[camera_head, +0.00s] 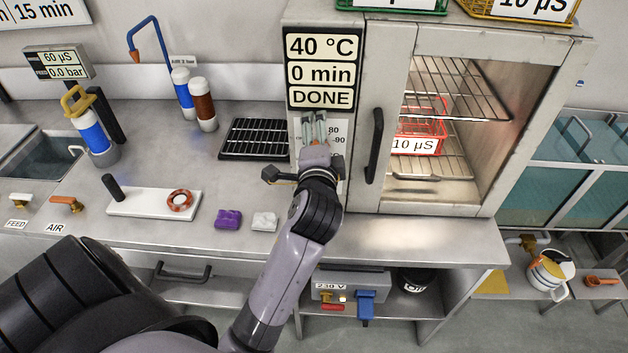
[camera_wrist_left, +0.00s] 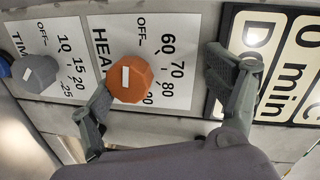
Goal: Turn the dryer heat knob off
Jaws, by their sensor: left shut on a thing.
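The dryer (camera_head: 352,60) stands at the back, its display (camera_head: 321,72) reading 40 °C, 0 min, DONE. Below it is a white dial panel, mostly hidden by my left gripper (camera_head: 316,130). In the left wrist view, the orange heat knob (camera_wrist_left: 130,78) sits on the HEAT dial (camera_wrist_left: 180,20), marked OFF, 60, 70, 80, 90. A short white stripe marks its face; I cannot tell exactly which mark it points at. My right gripper is not in view.
The grey TIME knob (camera_wrist_left: 39,73) is close beside my left finger. A black door handle (camera_head: 375,145) stands out right of the panel. A red basket (camera_head: 418,131) sits inside the dryer. A black rack (camera_head: 254,139) lies on the counter to the left.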

